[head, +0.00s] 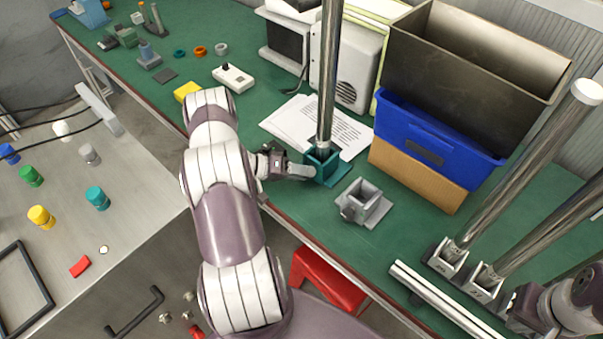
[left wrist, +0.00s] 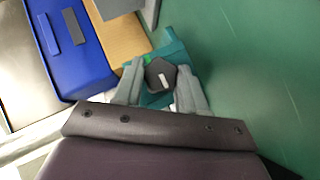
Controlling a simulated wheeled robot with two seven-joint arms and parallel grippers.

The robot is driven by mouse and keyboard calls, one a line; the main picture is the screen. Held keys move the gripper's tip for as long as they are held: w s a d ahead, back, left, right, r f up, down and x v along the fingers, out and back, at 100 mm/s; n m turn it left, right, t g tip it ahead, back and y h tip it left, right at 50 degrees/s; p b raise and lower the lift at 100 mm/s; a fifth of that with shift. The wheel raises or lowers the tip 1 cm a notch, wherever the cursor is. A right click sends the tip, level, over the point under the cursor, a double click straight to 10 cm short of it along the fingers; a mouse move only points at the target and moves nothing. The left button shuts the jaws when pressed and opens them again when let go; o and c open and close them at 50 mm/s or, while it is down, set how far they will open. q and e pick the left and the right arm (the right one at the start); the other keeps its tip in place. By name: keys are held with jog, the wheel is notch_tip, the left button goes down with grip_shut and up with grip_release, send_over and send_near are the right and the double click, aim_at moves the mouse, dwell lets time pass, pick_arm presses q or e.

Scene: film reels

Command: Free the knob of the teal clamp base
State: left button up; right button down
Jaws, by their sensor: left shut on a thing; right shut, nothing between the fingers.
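The teal clamp base (head: 323,166) stands on the green bench with a tall metal pole (head: 328,80) upright in it. My left gripper (head: 300,170) reaches its near left side. In the left wrist view the teal base (left wrist: 168,52) lies beyond a dark, faceted knob (left wrist: 158,75) with a white mark. The left fingers (left wrist: 160,88) are on both sides of the knob and shut on it. In the head view the knob is hidden by the gripper. My right gripper (head: 524,308) is partly in view at the lower right, shut and empty.
A grey clamp base (head: 366,204) stands empty right of the teal one. White papers (head: 305,122) lie behind it. A blue bin (head: 425,135) and cardboard box (head: 415,176) stand to the right. Two poles (head: 500,175) lean in holders near the right gripper.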

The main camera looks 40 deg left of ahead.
pick_arm(q)
jog(key=o, duration=1.1)
jog(key=shift+c, duration=0.2)
jog(key=b+v, duration=0.2)
jog(key=v, duration=1)
jog(key=shift+s+a, duration=0.2)
jog(key=shift+a, duration=0.05)
